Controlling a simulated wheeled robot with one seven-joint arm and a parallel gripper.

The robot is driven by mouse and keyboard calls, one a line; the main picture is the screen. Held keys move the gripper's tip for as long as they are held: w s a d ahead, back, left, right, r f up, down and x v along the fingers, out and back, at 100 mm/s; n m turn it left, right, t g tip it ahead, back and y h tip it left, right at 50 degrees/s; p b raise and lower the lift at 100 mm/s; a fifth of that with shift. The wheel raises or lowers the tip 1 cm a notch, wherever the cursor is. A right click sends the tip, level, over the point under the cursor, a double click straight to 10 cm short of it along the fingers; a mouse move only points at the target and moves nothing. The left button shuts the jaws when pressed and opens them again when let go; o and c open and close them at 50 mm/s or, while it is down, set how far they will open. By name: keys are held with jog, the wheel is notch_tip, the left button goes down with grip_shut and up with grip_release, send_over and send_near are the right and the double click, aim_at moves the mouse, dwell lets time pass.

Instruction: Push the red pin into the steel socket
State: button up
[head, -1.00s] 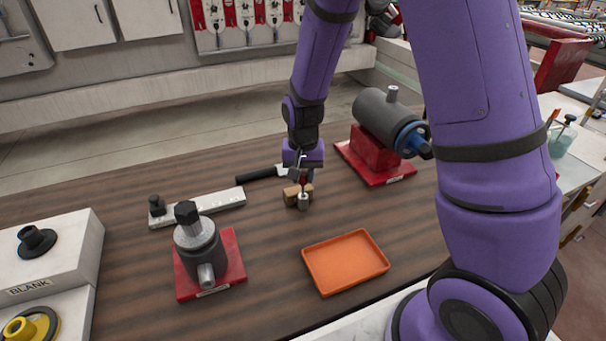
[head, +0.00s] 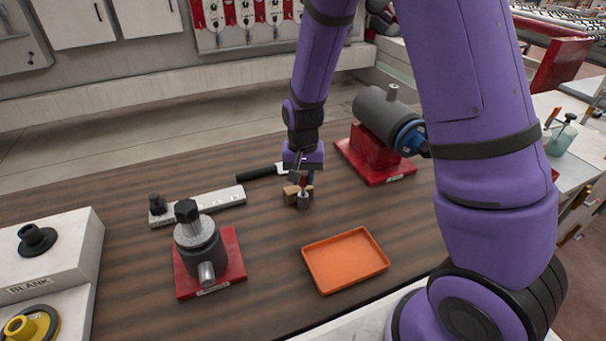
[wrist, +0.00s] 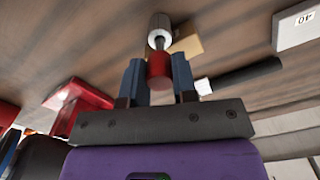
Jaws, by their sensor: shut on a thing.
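My gripper (head: 303,179) is shut on the red pin (wrist: 158,70), with one blue-grey finger on each side of it in the wrist view. The pin also shows as a small red spot (head: 303,184) below the gripper in the head view. The steel socket (head: 303,201) is a short upright grey cylinder on the table, directly under the gripper. In the wrist view the pin's metal end lines up with the socket (wrist: 160,27) and appears to meet its mouth. I cannot tell how deep it sits.
A tan block (head: 291,194) stands close beside the socket. A black-handled tool (head: 258,173) lies behind it. An orange tray (head: 345,261) is in front, a red-based clamp (head: 209,262) at left, and a grey motor on a red base (head: 376,163) at right.

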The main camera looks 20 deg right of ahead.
aim_at(303, 186)
jog(key=shift+f, duration=1.7)
jog(key=o, duration=1)
notch_tip(303, 186, up, 11)
jog(key=shift+f, duration=0.1)
